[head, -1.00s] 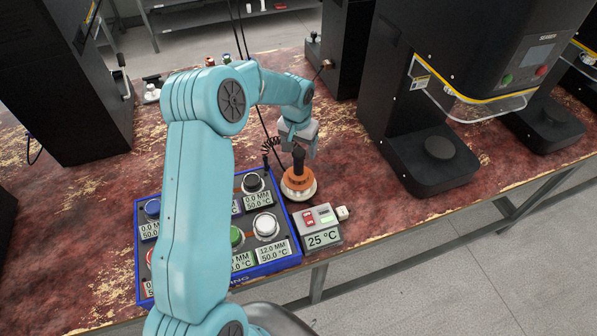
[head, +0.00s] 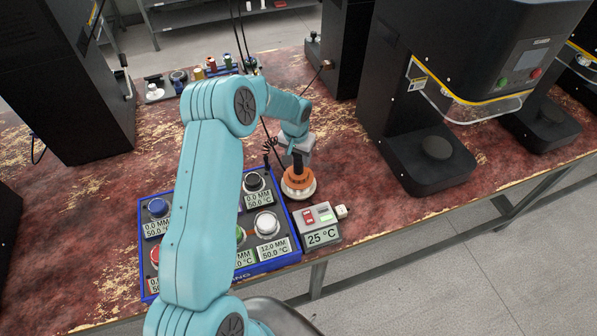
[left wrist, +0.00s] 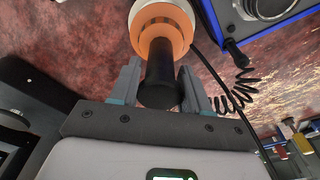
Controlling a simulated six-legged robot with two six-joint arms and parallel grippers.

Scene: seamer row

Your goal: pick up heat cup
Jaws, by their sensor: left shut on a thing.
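The heat cup is an orange body with a black upright handle and a pale round base; its orange part (head: 297,179) shows in the head view, standing on the red table just right of the blue-framed panel. In the left wrist view the heat cup (left wrist: 160,38) is at the top, its black handle pointing toward me. My left gripper (head: 298,152) is at the handle from above; in the left wrist view its fingers (left wrist: 158,88) lie on both sides of the handle, shut on it. The base appears to rest on the table. My right gripper is not in view.
A blue-framed panel (head: 142,262) with several knobs and readouts stands left of the cup. A small box reading 25 °C (head: 321,237) is in front. A black seaming machine (head: 430,160) stands to the right. A coiled black cord (left wrist: 236,95) runs beside the gripper.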

